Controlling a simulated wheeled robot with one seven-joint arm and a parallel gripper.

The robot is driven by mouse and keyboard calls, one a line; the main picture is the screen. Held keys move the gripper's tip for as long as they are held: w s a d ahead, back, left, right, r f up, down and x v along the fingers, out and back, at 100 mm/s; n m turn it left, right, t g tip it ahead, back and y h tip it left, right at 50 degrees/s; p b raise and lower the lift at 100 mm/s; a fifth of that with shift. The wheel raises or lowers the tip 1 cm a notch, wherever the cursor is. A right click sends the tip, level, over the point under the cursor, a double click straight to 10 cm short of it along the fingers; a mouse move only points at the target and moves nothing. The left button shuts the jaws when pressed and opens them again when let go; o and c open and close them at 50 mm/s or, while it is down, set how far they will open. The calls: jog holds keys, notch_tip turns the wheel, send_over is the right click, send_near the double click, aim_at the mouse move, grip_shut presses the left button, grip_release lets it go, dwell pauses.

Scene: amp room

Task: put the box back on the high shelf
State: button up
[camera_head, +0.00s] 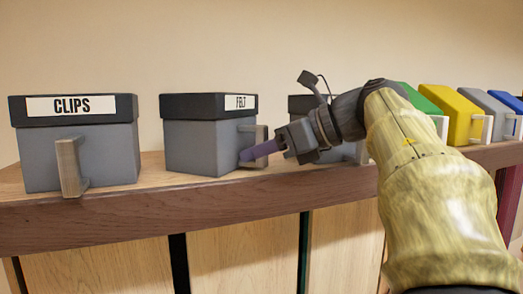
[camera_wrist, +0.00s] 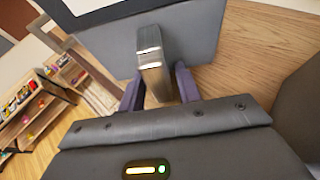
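A grey box with a dark lid and a label that looks like "FELT" (camera_head: 200,140) stands upright on the wooden shelf top (camera_head: 120,212) in the head view. It is turned a little, with its pale handle (camera_head: 262,133) on the right. My gripper (camera_head: 248,155) reaches it from the right, its purple fingers at the handle. In the wrist view, the handle (camera_wrist: 150,62) lies between the two fingers of my gripper (camera_wrist: 158,85), which are apart with a visible gap on the right side. The box front (camera_wrist: 200,35) fills the top of that view.
A grey "CLIPS" box (camera_head: 80,155) stands to the left. Another grey box (camera_head: 300,104) is partly hidden behind my gripper. Green (camera_head: 420,98), yellow (camera_head: 455,115), grey and blue boxes stand at right. A low shelf (camera_wrist: 30,105) shows at the wrist view's left.

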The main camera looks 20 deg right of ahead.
jog(key=shift+o, duration=0.4)
jog(key=shift+r, duration=0.15)
jog(key=v, duration=1.2)
jog(key=shift+b, duration=0.45)
jog(key=shift+w, duration=0.1)
